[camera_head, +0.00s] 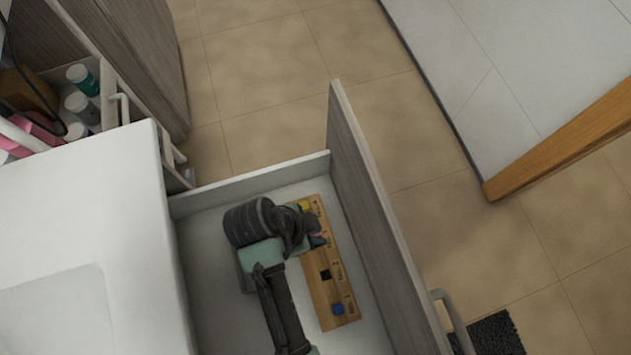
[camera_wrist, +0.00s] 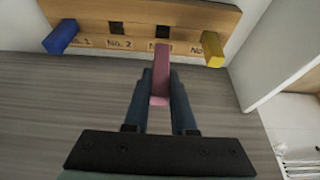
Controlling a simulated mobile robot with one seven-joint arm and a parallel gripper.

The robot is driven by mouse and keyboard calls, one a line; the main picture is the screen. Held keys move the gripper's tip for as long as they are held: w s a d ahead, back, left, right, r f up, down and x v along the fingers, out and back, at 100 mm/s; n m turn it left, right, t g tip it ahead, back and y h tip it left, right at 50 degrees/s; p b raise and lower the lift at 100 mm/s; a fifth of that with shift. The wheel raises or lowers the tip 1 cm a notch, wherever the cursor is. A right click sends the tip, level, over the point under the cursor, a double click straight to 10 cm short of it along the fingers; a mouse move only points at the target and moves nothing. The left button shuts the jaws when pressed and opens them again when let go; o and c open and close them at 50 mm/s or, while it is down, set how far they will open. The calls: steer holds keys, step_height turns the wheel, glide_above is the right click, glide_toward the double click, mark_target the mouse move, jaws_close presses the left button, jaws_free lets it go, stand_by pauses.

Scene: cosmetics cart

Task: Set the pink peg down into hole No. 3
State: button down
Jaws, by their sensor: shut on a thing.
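The pink peg (camera_wrist: 162,72) is between the two fingers of my gripper (camera_wrist: 160,85), which is shut on it. In the wrist view the peg's far end is just short of the dark square hole No. 3 (camera_wrist: 163,32) and covers part of its label; I cannot tell its height above the board. The wooden board (camera_head: 322,297) lies in the open drawer. In the head view my gripper (camera_head: 314,238) is over the board's upper part and hides hole No. 3; only a sliver of pink shows there.
A blue peg (camera_wrist: 61,37) stands at No. 1 and a yellow peg (camera_wrist: 213,49) at No. 4. Hole No. 2 (camera_wrist: 116,28) is empty. The drawer front (camera_head: 365,190) rises close to the board's right side. White drawer floor (camera_head: 215,235) is bare at left.

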steer(key=shift+f+b, duration=0.65)
steer(key=shift+f, duration=2.6)
steer(key=shift+f, duration=0.1)
steer(key=c, duration=0.7)
jaws_free()
steer(key=shift+c, duration=0.2)
